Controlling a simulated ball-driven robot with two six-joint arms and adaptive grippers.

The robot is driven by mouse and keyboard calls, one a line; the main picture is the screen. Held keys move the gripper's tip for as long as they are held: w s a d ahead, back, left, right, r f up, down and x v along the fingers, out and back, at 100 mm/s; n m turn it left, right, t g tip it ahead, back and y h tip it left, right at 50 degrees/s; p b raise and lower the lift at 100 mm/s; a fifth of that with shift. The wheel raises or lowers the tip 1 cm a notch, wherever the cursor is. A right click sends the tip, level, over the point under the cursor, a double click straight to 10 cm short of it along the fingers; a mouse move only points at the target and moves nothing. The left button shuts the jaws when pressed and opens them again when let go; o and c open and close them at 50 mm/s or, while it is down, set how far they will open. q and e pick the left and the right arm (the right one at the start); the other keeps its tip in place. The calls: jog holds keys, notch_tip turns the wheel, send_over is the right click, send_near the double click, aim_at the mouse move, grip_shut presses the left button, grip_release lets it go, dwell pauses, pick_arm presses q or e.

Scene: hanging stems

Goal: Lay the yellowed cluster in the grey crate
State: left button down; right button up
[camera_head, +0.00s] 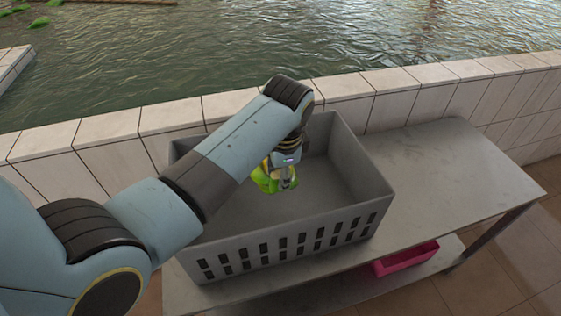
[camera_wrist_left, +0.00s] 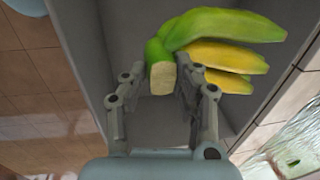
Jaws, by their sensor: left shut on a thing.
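A yellow-green banana cluster (camera_head: 266,178) hangs at my left gripper (camera_head: 287,184), inside the outline of the grey crate (camera_head: 290,240) in the head view. In the left wrist view, my left gripper (camera_wrist_left: 160,92) is shut on the cut stem end of the cluster (camera_wrist_left: 222,42). Its fruits are green on top and yellow below, and point to the right. Grey crate walls (camera_wrist_left: 92,50) show behind it. I cannot tell whether the cluster touches the crate floor. My left forearm hides part of the crate and cluster in the head view. My right gripper is not in view.
The crate stands on a grey table (camera_head: 450,170) with free room to its right. A pink bin (camera_head: 405,258) sits on the lower shelf. A low tiled wall (camera_head: 400,95) runs behind, with water (camera_head: 300,40) beyond it.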

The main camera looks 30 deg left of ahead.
pick_arm(q)
notch_tip(320, 180, down, 5)
jog(key=shift+r+b, duration=0.1)
jog(key=shift+b, duration=0.55)
notch_tip(320, 180, down, 7)
jog(key=b, duration=0.5)
jog(key=shift+w, duration=0.15)
